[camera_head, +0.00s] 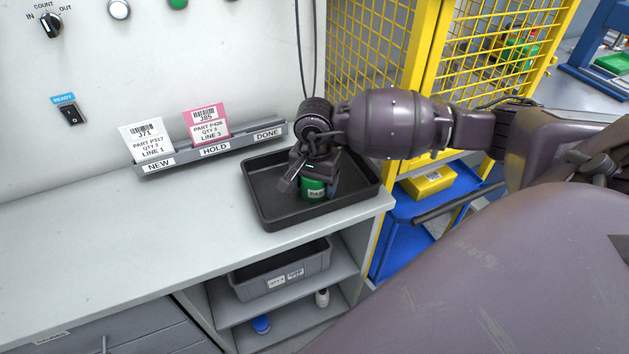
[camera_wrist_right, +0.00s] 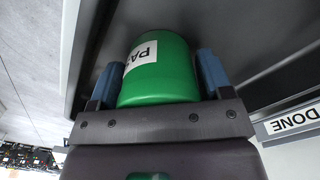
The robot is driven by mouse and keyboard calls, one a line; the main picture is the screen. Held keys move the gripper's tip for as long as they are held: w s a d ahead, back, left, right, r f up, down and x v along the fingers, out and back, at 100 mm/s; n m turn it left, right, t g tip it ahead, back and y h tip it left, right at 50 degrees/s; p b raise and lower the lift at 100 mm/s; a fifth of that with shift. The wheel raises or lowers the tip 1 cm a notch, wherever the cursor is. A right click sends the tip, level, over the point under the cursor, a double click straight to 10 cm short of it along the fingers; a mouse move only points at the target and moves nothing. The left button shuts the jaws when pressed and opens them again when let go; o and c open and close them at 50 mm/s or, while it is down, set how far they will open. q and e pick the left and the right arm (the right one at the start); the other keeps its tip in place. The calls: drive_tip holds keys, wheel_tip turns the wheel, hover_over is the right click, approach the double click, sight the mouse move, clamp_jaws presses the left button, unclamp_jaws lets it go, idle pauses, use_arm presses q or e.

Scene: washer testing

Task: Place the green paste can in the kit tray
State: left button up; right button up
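The green paste can (camera_head: 313,189) is inside the black kit tray (camera_head: 262,205) on the bench, toward the tray's middle. My right gripper (camera_head: 315,180) is over the tray, with its fingers around the can. In the right wrist view the can (camera_wrist_right: 160,72) sits between the two blue finger pads (camera_wrist_right: 158,80), its white label partly showing. The pads lie close along both sides of the can; whether they press on it is hard to see. Whether the can's base touches the tray floor is not clear. My left gripper is not in view.
A card rail (camera_head: 215,150) marked NEW, HOLD and DONE stands behind the tray, with a white card (camera_head: 147,141) and a pink card (camera_head: 206,124). A grey bin (camera_head: 280,270) is on the shelf below. A yellow mesh guard (camera_head: 400,50) stands right of the bench. The left bench top is clear.

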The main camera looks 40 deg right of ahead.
drive_tip(key=shift+o, duration=1.4)
drive_tip(key=shift+r, duration=0.15)
drive_tip(key=shift+r, duration=0.25)
wheel_tip(320, 180, up, 12)
drive_tip(key=shift+f+p, duration=0.2)
drive_tip(key=shift+p, duration=0.2)
